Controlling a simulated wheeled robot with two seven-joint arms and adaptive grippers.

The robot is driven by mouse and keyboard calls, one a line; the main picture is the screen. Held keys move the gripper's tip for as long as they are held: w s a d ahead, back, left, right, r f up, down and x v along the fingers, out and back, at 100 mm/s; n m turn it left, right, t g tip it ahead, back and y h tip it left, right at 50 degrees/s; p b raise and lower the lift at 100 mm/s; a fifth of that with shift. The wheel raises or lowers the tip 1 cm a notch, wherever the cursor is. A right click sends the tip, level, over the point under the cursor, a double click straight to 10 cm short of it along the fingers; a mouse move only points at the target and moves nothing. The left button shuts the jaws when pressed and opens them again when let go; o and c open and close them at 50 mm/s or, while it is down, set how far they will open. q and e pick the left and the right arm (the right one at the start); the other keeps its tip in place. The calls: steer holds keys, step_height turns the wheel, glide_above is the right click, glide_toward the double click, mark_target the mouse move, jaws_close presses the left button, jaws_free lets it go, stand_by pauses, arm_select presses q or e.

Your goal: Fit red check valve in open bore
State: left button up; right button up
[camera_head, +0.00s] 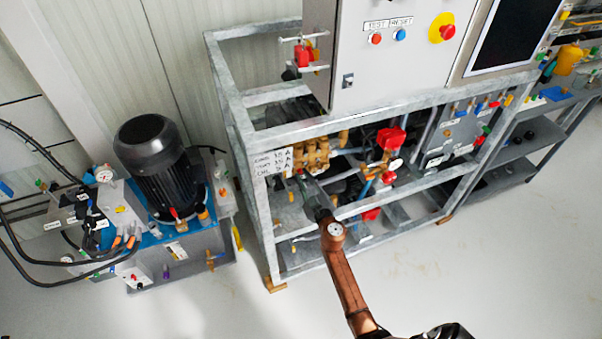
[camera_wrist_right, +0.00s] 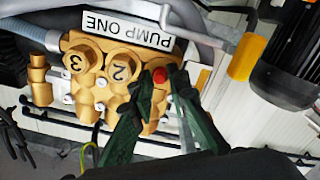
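The brass pump block (camera_wrist_right: 108,72) labelled PUMP ONE fills the upper left of the right wrist view, with hex caps marked 3 (camera_wrist_right: 80,58) and 2 (camera_wrist_right: 122,70). The red check valve (camera_wrist_right: 159,75) shows as a small red end at the right end of the row, in front of the block. My right gripper (camera_wrist_right: 161,82) has its green fingertips on either side of it. Whether they touch it, and how deep the valve sits, I cannot tell. The open bore itself is hidden. In the head view my right gripper (camera_head: 309,188) reaches into the frame below the brass block (camera_head: 312,152). My left gripper is out of view.
A galvanized frame (camera_head: 262,220) surrounds the pumps, with a grey control cabinet (camera_head: 385,60) above. A red-handled valve (camera_head: 391,138) stands right of the block. A black motor unit (camera_head: 155,165) stands at left. The floor in front is clear.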

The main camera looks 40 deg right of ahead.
steer(key=o, duration=0.3)
steer(key=shift+s, duration=0.1)
steer(key=shift+s, duration=0.3)
steer(key=v, duration=1.1)
steer(key=shift+s+a+f, duration=0.1)
